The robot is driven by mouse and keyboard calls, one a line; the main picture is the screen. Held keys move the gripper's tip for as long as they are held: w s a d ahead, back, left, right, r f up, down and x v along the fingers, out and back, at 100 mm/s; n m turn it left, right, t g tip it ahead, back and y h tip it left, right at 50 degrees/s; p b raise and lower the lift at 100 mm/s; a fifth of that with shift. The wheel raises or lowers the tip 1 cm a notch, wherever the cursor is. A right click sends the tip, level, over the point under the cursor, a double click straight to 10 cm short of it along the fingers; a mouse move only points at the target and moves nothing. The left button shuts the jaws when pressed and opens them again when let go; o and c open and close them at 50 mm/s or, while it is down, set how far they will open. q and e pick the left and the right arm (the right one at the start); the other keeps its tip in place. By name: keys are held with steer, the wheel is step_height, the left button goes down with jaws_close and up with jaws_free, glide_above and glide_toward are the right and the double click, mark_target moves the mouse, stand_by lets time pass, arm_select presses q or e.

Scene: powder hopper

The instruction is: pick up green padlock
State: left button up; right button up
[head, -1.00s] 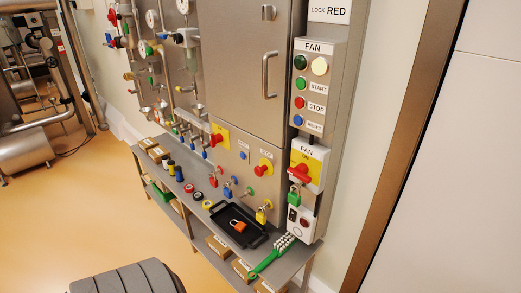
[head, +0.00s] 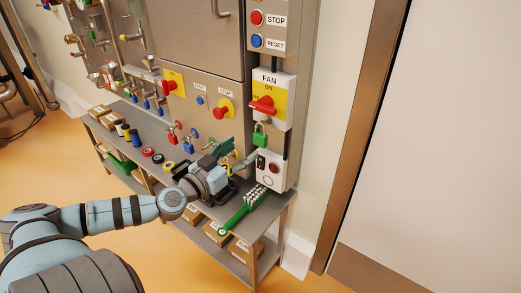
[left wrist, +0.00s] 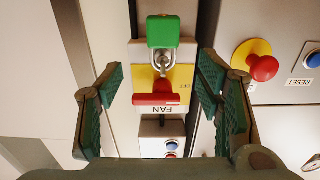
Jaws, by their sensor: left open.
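The green padlock (head: 261,135) hangs by its shackle at the fan switch, below the red handle (head: 263,105). In the left wrist view, which looks upside down, the padlock (left wrist: 164,32) is near the top centre with its silver shackle beside the red handle (left wrist: 155,98). My left gripper (head: 238,155) is open and empty, a little left of and below the padlock in the head view. In the left wrist view, its two dark green fingers (left wrist: 162,80) stand apart to either side of the switch, and the padlock lies beyond the tips. My right gripper is not in view.
A white control box (head: 269,169) sits just below the padlock. A green brush (head: 241,208) lies on the grey shelf (head: 150,150). A brown door frame (head: 365,120) stands at right.

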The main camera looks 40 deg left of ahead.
mark_target(260, 134)
arm_select(q)
steer(key=w+b, duration=0.1)
steer(key=w, duration=0.2)
steer(key=w+b, duration=0.1)
steer(key=shift+w+a+f+b, duration=0.2)
steer(key=shift+w+f+b, duration=0.05)
steer(key=shift+f+b, duration=0.1)
steer(key=shift+w+d+r, duration=0.1)
steer(key=shift+w+r, duration=0.05)
steer(key=shift+w, duration=0.05)
steer(key=shift+w+r, duration=0.1)
steer(key=shift+w, duration=0.35)
steer(key=w, duration=0.1)
steer(key=w+b, duration=0.2)
steer(key=w, duration=0.1)
steer(key=shift+a, duration=0.3)
steer(key=shift+w+d+r, duration=0.1)
steer(key=shift+w, duration=0.15)
steer(key=c, duration=1.3)
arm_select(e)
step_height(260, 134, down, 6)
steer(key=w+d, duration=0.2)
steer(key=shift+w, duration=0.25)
arm_select(q)
steer(key=shift+r, duration=0.1)
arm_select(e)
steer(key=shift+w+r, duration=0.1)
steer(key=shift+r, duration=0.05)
